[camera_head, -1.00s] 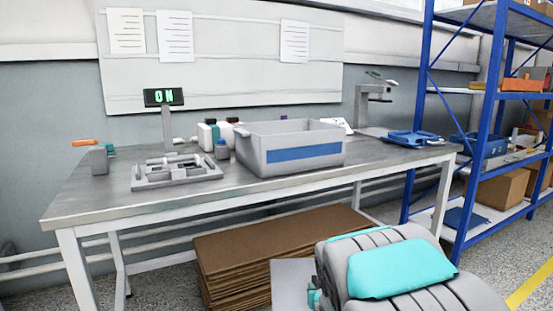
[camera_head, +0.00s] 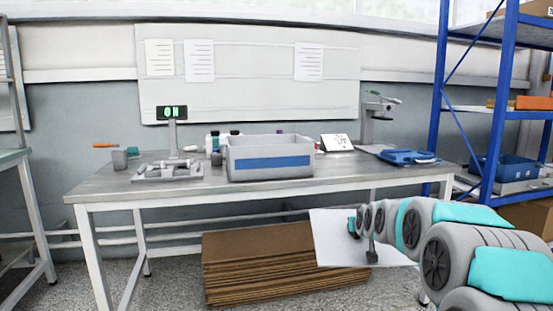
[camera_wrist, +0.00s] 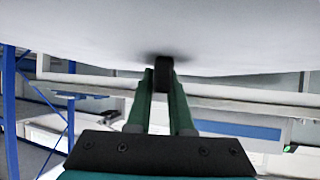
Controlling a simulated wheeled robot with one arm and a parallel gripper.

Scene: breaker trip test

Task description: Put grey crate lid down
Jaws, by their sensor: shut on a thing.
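The grey crate lid (camera_head: 335,242) is a flat pale panel in front of the bench, below the level of its top. In the wrist view the lid (camera_wrist: 100,35) fills the upper part. My gripper (camera_wrist: 163,75) is shut on a small dark knob on the lid. In the head view my arm reaches in from the right and partly covers the lid. The grey crate (camera_head: 270,146) with a blue label stands open on the bench, apart from the lid.
The grey bench (camera_head: 330,177) has a bare strip along its front, right of the crate. A grey tray with parts (camera_head: 168,172) and a blue tray (camera_head: 408,156) lie on it. Flat cardboard (camera_head: 260,265) is stacked underneath. Blue shelving (camera_head: 497,110) stands at right.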

